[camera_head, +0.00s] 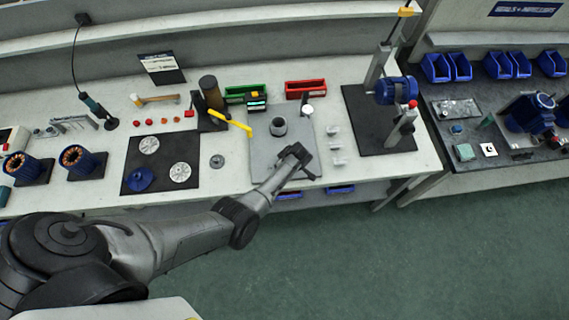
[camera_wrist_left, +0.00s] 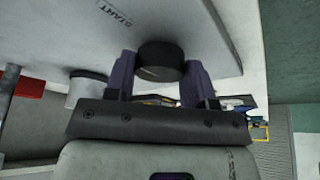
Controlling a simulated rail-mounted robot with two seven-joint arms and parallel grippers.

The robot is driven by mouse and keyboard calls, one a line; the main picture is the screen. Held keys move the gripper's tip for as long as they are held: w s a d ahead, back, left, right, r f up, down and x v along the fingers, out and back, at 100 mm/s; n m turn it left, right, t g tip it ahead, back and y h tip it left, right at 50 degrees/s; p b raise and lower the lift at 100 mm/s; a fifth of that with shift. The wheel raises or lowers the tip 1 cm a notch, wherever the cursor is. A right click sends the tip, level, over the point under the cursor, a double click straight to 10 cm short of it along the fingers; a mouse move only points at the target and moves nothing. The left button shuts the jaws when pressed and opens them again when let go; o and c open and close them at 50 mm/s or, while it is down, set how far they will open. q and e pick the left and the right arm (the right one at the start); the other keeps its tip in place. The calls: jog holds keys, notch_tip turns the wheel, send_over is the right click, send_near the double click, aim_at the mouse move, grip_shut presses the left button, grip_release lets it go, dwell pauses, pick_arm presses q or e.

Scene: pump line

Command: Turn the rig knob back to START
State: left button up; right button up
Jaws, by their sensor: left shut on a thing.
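The rig knob (camera_wrist_left: 160,58) is a round black knob on the pale grey rig plate (camera_wrist_left: 208,40), with a thin light line on its side. The word START (camera_wrist_left: 114,12) is printed on the plate, up and left of the knob in the left wrist view. My left gripper (camera_wrist_left: 159,82) is shut on the knob, one dark finger on each side. In the head view my left gripper (camera_head: 298,158) is over the front right part of the plate (camera_head: 262,165) and hides the knob. My right gripper is in neither view.
A yellow-handled tool (camera_head: 232,121) is at the plate's left. Small pale blocks (camera_head: 335,146) lie to its right, before a black-based stand (camera_head: 357,115). Green (camera_head: 248,92) and red bins (camera_head: 306,89) are behind.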

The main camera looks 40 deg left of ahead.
pick_arm(q)
jog(key=o, duration=0.9)
jog(key=shift+d+r, duration=0.2)
jog(key=shift+r, duration=0.3)
jog(key=shift+p+v, duration=0.9)
jog(key=shift+v, duration=5.45)
jog(key=shift+a, duration=0.1)
